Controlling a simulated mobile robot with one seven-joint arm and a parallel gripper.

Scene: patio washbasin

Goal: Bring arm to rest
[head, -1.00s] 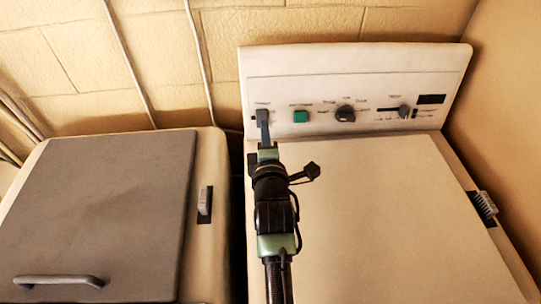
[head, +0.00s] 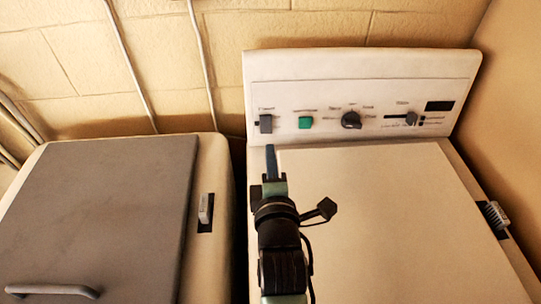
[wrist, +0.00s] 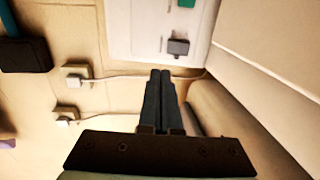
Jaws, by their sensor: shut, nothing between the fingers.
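My gripper (head: 271,160) is shut and empty. In the head view it is above the left edge of the white washing machine (head: 390,220), a little below its control panel (head: 290,92). A grey switch (head: 265,124) on the panel is just above my fingertips, with a gap between them. In the wrist view my gripper (wrist: 160,75) points up with both fingers together, and the grey switch (wrist: 178,47) is apart from them, above and to the right. The arm is still stretched out over the machine.
The panel also carries a green button (head: 305,122), a dark knob (head: 351,120) and a slider (head: 411,118). A grey-lidded unit (head: 100,215) stands at the left. The wall (head: 290,25) is behind, with wall sockets (wrist: 75,76) in the wrist view.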

